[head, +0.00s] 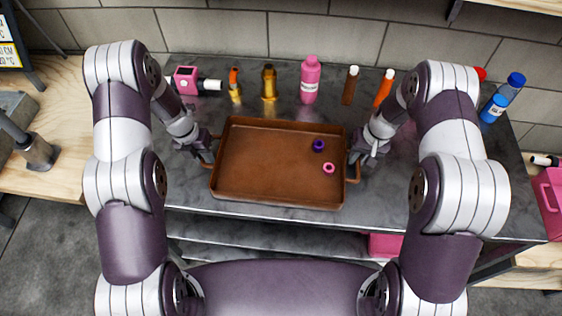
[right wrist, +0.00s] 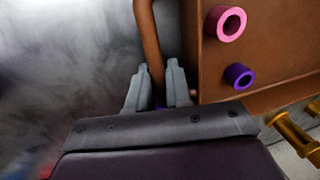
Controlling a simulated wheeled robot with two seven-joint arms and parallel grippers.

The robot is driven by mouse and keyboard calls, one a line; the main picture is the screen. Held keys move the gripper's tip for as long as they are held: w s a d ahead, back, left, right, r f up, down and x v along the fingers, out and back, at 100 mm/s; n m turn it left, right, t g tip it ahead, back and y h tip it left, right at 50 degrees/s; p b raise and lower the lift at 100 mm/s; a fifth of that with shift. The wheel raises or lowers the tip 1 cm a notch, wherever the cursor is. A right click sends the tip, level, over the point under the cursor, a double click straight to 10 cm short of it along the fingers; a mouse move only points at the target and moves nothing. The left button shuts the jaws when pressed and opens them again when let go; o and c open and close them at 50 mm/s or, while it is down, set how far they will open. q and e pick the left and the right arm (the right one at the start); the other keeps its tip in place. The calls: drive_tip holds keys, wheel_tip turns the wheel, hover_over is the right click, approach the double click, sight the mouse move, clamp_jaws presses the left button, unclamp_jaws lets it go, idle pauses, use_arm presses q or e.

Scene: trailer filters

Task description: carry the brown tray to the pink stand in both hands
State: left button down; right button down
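The brown tray (head: 265,170) lies level over the grey worktop; I cannot tell whether it touches it. A purple ring (head: 318,146) and a pink ring (head: 328,168) are in it on the right. My right gripper (head: 362,156) is at the tray's right handle. In the right wrist view its fingers (right wrist: 158,75) are close on both sides of the handle (right wrist: 148,35). My left gripper (head: 208,155) is at the left handle; its fingers are too small to read. I cannot make out a pink stand for certain.
Along the back of the worktop (head: 190,235) stand a pink device (head: 186,80), a pink bottle (head: 310,82) and several smaller bottles. A blue bottle (head: 502,98) is at the right. A pink crate (head: 550,195) is at the far right edge. A wooden bench (head: 50,160) is at the left.

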use_arm(q)
drive_tip(key=shift+r, duration=0.1)
use_arm(e)
drive_tip(key=shift+r, duration=0.1)
